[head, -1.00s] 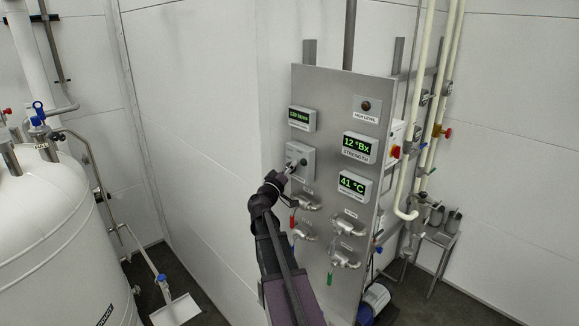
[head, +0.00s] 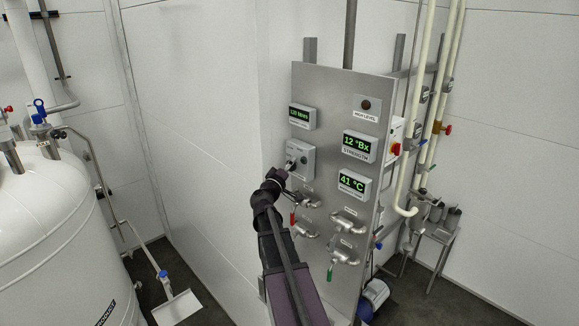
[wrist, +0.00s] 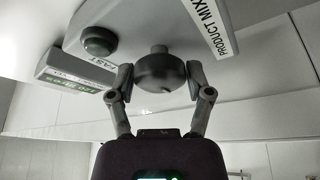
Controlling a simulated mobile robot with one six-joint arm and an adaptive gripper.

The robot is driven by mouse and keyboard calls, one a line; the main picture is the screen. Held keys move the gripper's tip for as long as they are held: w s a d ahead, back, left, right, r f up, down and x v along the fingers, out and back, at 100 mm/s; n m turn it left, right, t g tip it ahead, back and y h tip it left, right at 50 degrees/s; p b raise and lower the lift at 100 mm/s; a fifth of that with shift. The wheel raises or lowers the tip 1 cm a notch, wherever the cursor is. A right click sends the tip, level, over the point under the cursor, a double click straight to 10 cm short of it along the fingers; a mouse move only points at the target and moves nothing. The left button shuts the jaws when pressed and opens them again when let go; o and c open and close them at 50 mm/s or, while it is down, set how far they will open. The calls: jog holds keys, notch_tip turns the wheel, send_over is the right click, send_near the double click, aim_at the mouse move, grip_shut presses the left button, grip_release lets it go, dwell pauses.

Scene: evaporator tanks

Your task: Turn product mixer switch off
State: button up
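The product mixer switch is a dark round knob (wrist: 160,72) on a pale grey control box (head: 304,156) at the left of the steel panel. In the wrist view its label, reading "PRODUCT MIX" (wrist: 212,27), is partly cut off. My gripper (wrist: 160,78) has one finger on each side of the knob, spread about as wide as it. A very thin gap seems to show at the left finger; I cannot tell whether either finger touches. In the head view my gripper (head: 290,165) covers the knob, so its setting is hidden.
A green button (wrist: 99,40) sits beside the knob, near a "FAST" label. Displays (head: 303,117) and valves with coloured handles share the steel panel (head: 330,85). A white tank (head: 50,230) stands at the left. Pipes (head: 425,120) run at the right.

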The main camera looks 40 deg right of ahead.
jog(key=shift+o, duration=0.7)
jog(key=shift+m, duration=0.5)
jog(key=shift+m+g+h+b, duration=0.45)
jog(key=shift+m+h+b, duration=0.1)
jog(key=shift+m, duration=0.7)
jog(key=shift+m+g+h+b, duration=0.45)
jog(key=shift+m+h+b, duration=0.1)
jog(key=shift+m, duration=0.7)
jog(key=m+g, duration=0.1)
jog(key=m, duration=0.2)
jog(key=m+g+h+b, duration=0.1)
jog(key=m, duration=0.2)
jog(key=shift+g, duration=0.4)
jog(key=b+v, duration=0.5)
jog(key=v, duration=0.9)
jog(key=s+a+f+n+y+b, duration=0.1)
jog(key=f+y+b, duration=0.1)
jog(key=f, duration=0.4)
jog(key=s+a+f+n+g+y+b, duration=0.1)
jog(key=s+a+f+y+b, duration=0.1)
jog(key=f, duration=0.4)
jog(key=s+a+f+g+y+b, duration=0.1)
jog(key=s+a+f+y, duration=0.1)
jog(key=f, duration=0.5)
jog(key=shift+s+n+y+b, duration=0.25)
jog(key=shift+n+y+b, duration=0.15)
jog(key=shift+y, duration=0.4)
